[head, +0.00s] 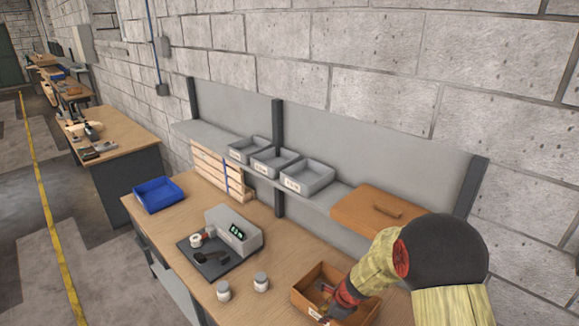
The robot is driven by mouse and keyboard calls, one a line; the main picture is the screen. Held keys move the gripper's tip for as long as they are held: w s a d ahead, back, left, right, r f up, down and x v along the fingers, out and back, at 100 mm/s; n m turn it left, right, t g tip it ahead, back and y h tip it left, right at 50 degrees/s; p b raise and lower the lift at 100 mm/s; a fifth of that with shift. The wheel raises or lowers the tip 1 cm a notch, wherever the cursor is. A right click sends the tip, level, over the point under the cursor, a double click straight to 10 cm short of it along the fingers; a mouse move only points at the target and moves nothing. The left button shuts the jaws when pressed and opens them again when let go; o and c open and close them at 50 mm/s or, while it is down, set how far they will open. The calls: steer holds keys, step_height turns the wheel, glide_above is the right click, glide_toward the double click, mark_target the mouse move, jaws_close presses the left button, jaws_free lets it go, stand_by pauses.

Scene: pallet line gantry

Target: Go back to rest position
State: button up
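My arm comes in from the lower right and bends down toward an open brown wooden box (301,287) on the workbench. My gripper (329,293) is small in the head view, at or just above the box's opening. I cannot tell whether its fingers are open or shut, or whether they hold anything. The inside of the box is partly hidden by the arm.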

steer(key=s+d+r+n+t+h+b, duration=0.1)
steer(key=s+d+r+n+b, duration=0.2)
steer(key=s+r+n+b, duration=0.4)
steer(key=s+d+r+n+t+h+b, duration=0.1)
steer(key=s+r+n+b, duration=0.5)
steer(key=s+r+n, duration=0.8)
steer(key=s+d+n+h, duration=0.1)
steer(key=s+d, duration=0.1)
steer(key=s, duration=0.6)
steer(key=shift+s+d+r+t+b, duration=0.2)
steer(key=shift+s+d+t+b, duration=0.1)
steer(key=shift+b, duration=0.1)
